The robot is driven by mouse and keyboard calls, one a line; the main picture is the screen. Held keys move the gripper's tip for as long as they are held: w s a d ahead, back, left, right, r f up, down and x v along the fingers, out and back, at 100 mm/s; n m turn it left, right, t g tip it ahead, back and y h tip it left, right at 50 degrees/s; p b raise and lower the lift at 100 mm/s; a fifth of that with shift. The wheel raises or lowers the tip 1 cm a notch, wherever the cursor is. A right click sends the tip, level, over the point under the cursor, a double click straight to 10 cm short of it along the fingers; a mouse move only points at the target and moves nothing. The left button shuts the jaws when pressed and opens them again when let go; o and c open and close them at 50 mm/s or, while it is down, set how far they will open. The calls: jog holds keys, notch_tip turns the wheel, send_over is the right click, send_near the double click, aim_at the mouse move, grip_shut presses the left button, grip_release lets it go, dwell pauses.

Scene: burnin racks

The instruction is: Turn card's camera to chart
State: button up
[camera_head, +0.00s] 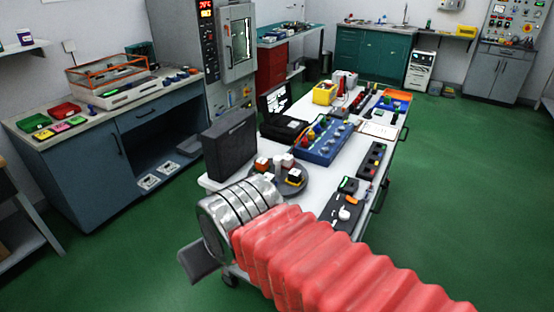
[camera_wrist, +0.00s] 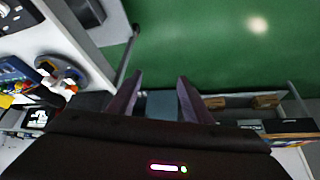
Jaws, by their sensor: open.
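I cannot pick out the card's camera or the chart for certain. A round grey turntable (camera_head: 301,188) on the white table carries small white, orange and black blocks; it also shows at the left of the wrist view (camera_wrist: 82,72). A black board (camera_head: 342,211) with a white knob-like part and an orange piece lies to its right, partly behind my red arm sleeve. My gripper (camera_wrist: 158,88) is open and empty, its two dark fingers over the green floor beyond the table edge. In the head view, only one dark finger (camera_head: 196,263) shows beyond my metal wrist.
A tall dark case (camera_head: 229,144) stands at the table's left edge. Behind are an open black case (camera_head: 281,125), a blue box with knobs (camera_head: 322,142), a yellow bin (camera_head: 324,93) and a clipboard (camera_head: 380,130). A grey workbench (camera_head: 75,165) stands left; green floor is clear between.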

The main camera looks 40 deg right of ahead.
jog(key=w+d+t, duration=0.1)
jog(key=w+d, duration=0.1)
jog(key=w, duration=0.2)
jog(key=w+d+f+m+h, duration=0.1)
jog(key=w+d, duration=0.2)
jog(key=w, duration=0.1)
jog(key=w+d+t, duration=0.1)
jog(key=w+d, duration=0.2)
jog(key=w, duration=0.1)
jog(key=shift+w+d+f+t+h, duration=0.25)
jog(key=shift+w+t+h, duration=0.05)
jog(key=shift+w+h, duration=0.1)
jog(key=m+t+h, duration=0.4)
jog(key=t+h, duration=0.2)
jog(key=t, duration=0.2)
send_near(279, 161)
jog(key=s, duration=0.2)
jog(key=shift+w+a, duration=0.1)
jog(key=shift+a, duration=0.2)
jog(key=x, duration=1.3)
jog(key=shift+w+d+f, duration=0.1)
jog(key=shift+w, duration=0.25)
grip_shut()
